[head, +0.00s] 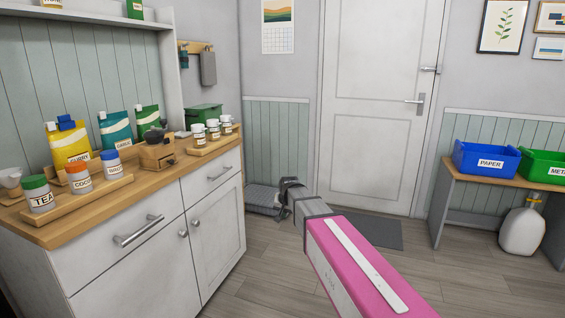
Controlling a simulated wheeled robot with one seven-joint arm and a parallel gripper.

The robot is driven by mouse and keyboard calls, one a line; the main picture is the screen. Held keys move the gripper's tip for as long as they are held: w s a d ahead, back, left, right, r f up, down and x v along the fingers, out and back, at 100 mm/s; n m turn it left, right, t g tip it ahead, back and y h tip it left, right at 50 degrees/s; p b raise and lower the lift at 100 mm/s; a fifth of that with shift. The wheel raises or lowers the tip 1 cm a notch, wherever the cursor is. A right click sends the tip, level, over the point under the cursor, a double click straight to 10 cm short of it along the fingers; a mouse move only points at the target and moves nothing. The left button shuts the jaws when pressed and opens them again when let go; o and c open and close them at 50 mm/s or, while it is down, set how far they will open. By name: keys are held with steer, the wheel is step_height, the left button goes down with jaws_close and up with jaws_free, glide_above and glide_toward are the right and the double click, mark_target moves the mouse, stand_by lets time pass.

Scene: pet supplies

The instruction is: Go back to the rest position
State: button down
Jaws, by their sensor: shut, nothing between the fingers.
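My arm, with a pink link, reaches from the bottom right towards the middle of the head view. My gripper (290,183) is at its far end, shut, with nothing seen in it. It is in the air to the right of the white cabinet (160,243), in front of the white door (380,95). The fingertips are small and partly hidden by the wrist.
The cabinet's wooden top holds jars, pouches and a small drawer box (157,153). A low bench at right carries a blue paper bin (487,160) and a green bin (545,167); a white jug (523,230) stands by it.

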steer(key=s+d+f+g, duration=0.1)
steer(key=s+d+f, duration=0.3)
steer(key=s+d, duration=0.2)
steer(key=s+d+f+n+g+h, duration=0.1)
steer(key=s+d+f+g, duration=0.1)
steer(key=s+d+f, duration=0.2)
steer(key=s+d+f+g, duration=0.1)
steer(key=s+d+f, duration=0.3)
steer(key=s+d, duration=0.5)
steer(key=s, duration=0.6)
steer(key=shift+d+h, duration=0.15)
steer(key=shift+h, duration=0.15)
steer(key=shift+s, duration=0.1)
